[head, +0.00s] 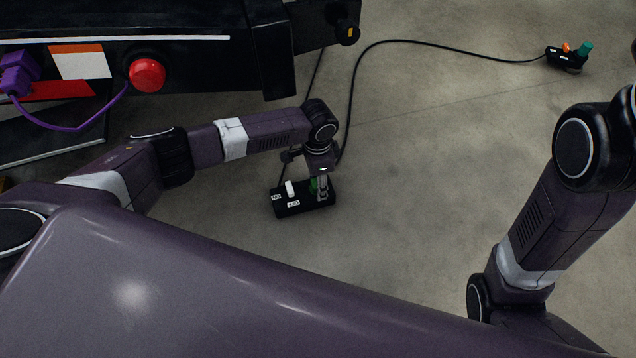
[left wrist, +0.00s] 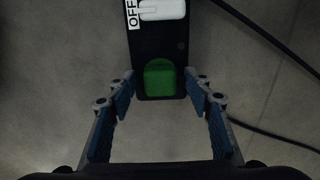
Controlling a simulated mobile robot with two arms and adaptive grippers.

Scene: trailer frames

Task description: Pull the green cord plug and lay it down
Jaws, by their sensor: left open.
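The green cord plug (head: 313,185) sits at the right end of a small black box (head: 303,205) on the floor, partly hidden by my gripper in the head view. In the left wrist view the green plug (left wrist: 160,79) is a blocky green shape on the black box (left wrist: 158,42). My left gripper (head: 322,188) is over that end of the box, pointing down. In the left wrist view its fingers (left wrist: 160,88) are open, one on each side of the plug, with gaps visible. My right gripper is out of view; only its arm shows at the right.
A white switch (left wrist: 162,9) with an OFF label is on the box. Black cables (head: 352,90) cross the floor to a device (head: 568,58) with orange and teal tops. A dark trailer end with a red round light (head: 147,75) and purple cord (head: 75,127) stands upper left.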

